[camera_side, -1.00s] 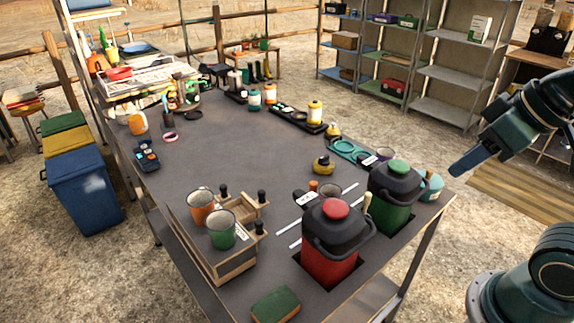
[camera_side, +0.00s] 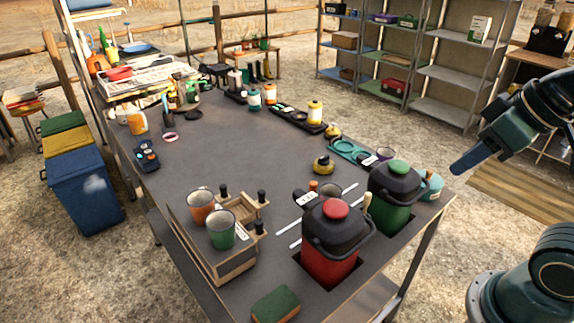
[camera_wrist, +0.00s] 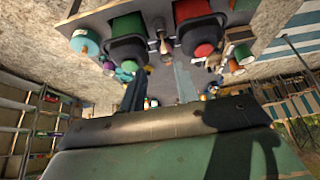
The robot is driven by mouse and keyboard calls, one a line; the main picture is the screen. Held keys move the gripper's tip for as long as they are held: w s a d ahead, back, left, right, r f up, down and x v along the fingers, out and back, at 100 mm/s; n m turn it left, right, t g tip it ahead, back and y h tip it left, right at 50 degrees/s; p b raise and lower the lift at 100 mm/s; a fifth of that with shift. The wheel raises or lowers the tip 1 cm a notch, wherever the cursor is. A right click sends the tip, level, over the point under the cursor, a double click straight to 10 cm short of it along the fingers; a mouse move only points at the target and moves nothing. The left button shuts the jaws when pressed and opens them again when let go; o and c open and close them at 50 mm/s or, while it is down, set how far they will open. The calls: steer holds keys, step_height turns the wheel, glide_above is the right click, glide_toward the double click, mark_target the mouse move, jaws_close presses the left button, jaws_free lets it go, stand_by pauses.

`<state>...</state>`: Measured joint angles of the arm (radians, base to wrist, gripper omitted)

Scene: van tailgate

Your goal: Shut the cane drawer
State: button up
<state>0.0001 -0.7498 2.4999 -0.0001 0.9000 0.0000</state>
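A low wooden box unit (camera_side: 228,268) stands at the near left of the table, with an orange cup (camera_side: 200,206) and a green cup (camera_side: 221,230) on top. A pale wooden open-topped part with dividers, which looks like the cane drawer (camera_side: 250,208), shows behind the cups on the unit's right side, with black knobs around it. How far it is pulled out is hard to tell. My gripper (camera_side: 462,168) is in the air off the table's right edge, well apart from the drawer. In the wrist view its two fingers (camera_wrist: 158,80) are spread with nothing between them.
A red canister (camera_side: 330,262) and a green canister (camera_side: 392,212) with dark lids stand tall between my gripper and the wooden unit. A green and brown sponge-like block (camera_side: 276,304) lies at the front edge. The table's middle (camera_side: 235,150) is mostly clear.

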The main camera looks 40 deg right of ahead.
steer(key=shift+w+r, duration=0.1)
steer(key=shift+w, duration=0.15)
jaws_close()
steer(key=w+a+f+n+g+y, duration=0.1)
steer(key=w+a+n+y, duration=0.15)
steer(key=w, duration=1.65)
steer(key=w+d+f+g+y, duration=0.1)
steer(key=w+f+y, duration=0.2)
steer(key=w+f, duration=1.1)
steer(key=shift+w+d+y, duration=0.15)
steer(key=shift+w+y, duration=0.2)
steer(key=shift+w, duration=0.55)
